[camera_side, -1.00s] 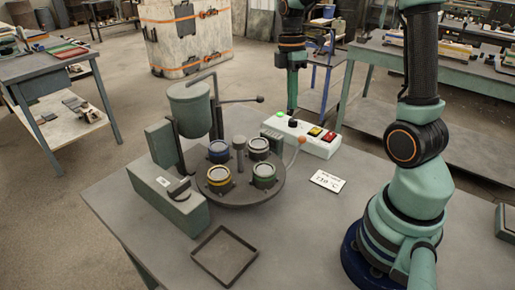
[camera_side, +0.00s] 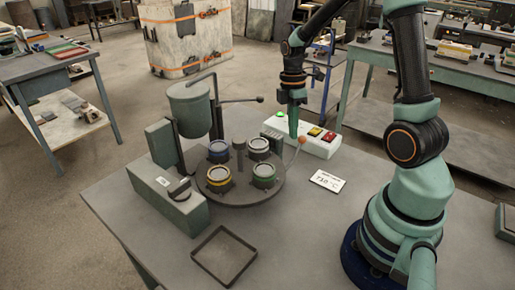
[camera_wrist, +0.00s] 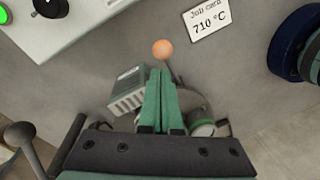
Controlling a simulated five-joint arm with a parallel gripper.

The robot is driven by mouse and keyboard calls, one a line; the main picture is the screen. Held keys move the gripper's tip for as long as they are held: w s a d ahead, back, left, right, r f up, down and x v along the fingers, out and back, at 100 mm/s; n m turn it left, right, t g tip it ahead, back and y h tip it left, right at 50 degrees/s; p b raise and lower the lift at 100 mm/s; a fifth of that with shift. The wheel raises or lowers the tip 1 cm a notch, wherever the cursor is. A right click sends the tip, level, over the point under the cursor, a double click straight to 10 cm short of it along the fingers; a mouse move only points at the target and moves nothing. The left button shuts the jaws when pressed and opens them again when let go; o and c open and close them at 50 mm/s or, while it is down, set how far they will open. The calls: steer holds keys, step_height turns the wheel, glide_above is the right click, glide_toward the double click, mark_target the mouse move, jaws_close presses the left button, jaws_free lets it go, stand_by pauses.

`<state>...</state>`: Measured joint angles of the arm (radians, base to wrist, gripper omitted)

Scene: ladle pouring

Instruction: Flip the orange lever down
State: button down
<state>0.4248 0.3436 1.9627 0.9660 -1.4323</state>
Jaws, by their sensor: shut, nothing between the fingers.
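The orange lever is a thin rod with an orange ball knob (camera_side: 303,140) on top. It rises, leaning, from the right edge of the round turntable (camera_side: 278,190). In the wrist view its orange ball (camera_wrist: 163,48) shows just beyond my fingertips. My gripper (camera_side: 293,132) points down near the ball, a little to its left in the side view, with a small gap in the picture. The wrist view shows my gripper (camera_wrist: 158,72) with both green fingers pressed together and nothing between them. I cannot tell its exact height against the ball.
The turntable carries several round moulds (camera_side: 219,178). A white control box (camera_side: 318,143) with coloured buttons stands behind. A grey-green vented box (camera_wrist: 130,90) is beside the fingers. A furnace pot (camera_side: 189,110) stands at left. A job card (camera_side: 327,181) reads 710 °C. An empty tray (camera_side: 224,232) lies in front.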

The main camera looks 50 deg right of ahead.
steer(key=shift+f, duration=0.5)
steer(key=shift+g, duration=0.3)
steer(key=d+f, duration=0.2)
steer(key=f, duration=0.1)
steer(key=shift+s+d+f, duration=0.1)
steer(key=shift+d+f, duration=0.15)
steer(key=shift+d, duration=0.15)
steer(key=shift+r, duration=0.95)
